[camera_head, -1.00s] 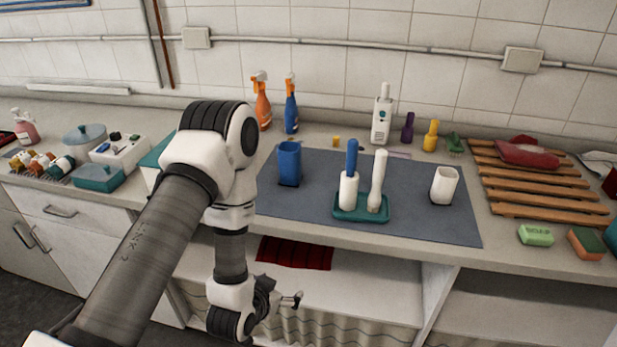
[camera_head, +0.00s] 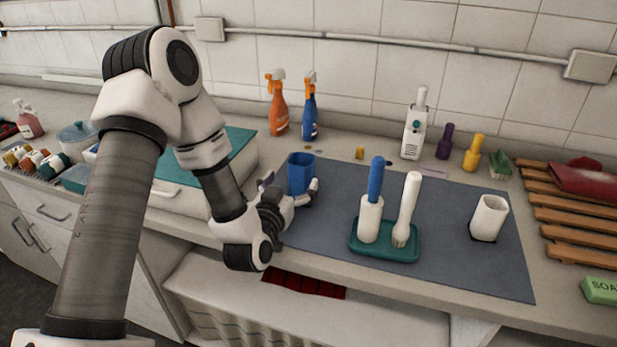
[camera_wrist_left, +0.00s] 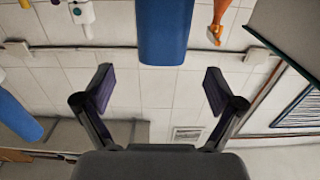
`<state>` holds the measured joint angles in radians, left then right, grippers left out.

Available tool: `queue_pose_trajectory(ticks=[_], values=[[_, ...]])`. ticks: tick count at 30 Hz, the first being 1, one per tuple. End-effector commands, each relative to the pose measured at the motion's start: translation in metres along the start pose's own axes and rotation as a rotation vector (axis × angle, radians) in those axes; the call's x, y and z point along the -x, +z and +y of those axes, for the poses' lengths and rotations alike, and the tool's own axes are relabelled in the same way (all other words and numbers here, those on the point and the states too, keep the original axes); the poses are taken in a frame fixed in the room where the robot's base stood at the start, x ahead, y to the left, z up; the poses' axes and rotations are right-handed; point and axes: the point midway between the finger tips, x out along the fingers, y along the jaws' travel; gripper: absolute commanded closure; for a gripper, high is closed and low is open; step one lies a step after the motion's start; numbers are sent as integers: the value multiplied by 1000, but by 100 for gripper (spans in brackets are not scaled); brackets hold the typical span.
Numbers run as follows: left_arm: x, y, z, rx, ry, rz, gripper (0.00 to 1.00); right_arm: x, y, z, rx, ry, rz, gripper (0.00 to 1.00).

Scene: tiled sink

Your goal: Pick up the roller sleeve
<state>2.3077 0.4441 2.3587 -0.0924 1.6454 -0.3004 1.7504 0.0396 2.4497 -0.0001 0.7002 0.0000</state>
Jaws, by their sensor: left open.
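A blue open-topped cup or sleeve (camera_head: 301,172) stands upright on the grey mat; no label tells me whether it is the roller sleeve. My left gripper (camera_head: 290,188) is open at its near side, its fingers spread left and right of it in the picture. In the left wrist view, which looks upside down, the blue piece (camera_wrist_left: 162,32) is at the top centre, between the lines of the open fingers (camera_wrist_left: 158,85). Nothing is between the fingertips. I cannot tell whether they touch it. My right gripper is not in view.
A teal tray (camera_head: 385,252) holds a white holder (camera_head: 370,218) with a blue handle (camera_head: 375,180) and a white brush (camera_head: 407,205). A white cup (camera_head: 489,217) stands right. Orange (camera_head: 278,110) and blue (camera_head: 310,112) spray bottles stand behind. The grey mat (camera_head: 450,245) has free room.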

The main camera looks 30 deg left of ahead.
Motion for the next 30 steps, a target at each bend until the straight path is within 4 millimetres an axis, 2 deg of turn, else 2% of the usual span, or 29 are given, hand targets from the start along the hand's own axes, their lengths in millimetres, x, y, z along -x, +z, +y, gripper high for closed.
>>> queue_pose_trajectory(ticks=[8, 12, 15, 22, 23, 24, 26, 30], values=[[-33, -3, 0, -2, 0, 0, 6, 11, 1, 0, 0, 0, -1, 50], [-58, -8, -3, -2, 0, 1, 6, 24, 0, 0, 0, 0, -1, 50], [-73, -4, -2, -2, 0, -1, 6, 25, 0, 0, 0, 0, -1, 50], [-78, -2, -2, -1, 0, -1, 6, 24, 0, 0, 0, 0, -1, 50], [-78, -2, -2, -1, 0, -1, 10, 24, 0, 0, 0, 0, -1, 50], [-78, -2, -2, -1, 0, -1, 24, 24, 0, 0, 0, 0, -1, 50], [-78, -2, -2, -1, 0, -1, 45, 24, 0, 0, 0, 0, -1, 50], [-78, -2, -2, -1, 0, -1, 95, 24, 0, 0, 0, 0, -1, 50]])
